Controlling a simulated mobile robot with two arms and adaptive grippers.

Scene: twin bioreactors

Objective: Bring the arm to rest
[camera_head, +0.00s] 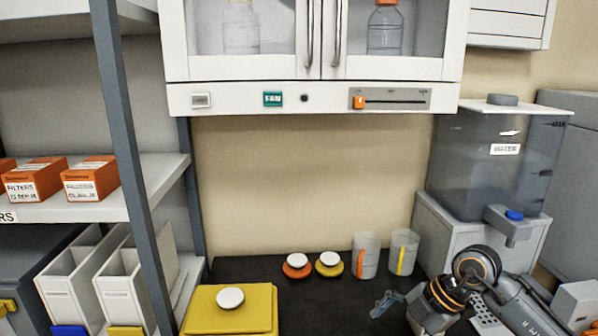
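My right arm (520,300) reaches in from the lower right, in front of the water dispenser. Its wrist is bent toward the dark bench top. A small blue-grey piece (388,304) shows just left of the wrist and looks like part of my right gripper; its fingers are too small and partly hidden to tell whether they are open or shut. Nothing is clearly held there. My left gripper is not in view.
Two clear cups (366,262) and two white-knobbed lids (297,265) stand on the bench (320,300) near the gripper. A yellow block (205,312) lies left. The water tank (490,165) is behind my arm. A fume cabinet (320,95) overhangs; shelves (150,185) stand left.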

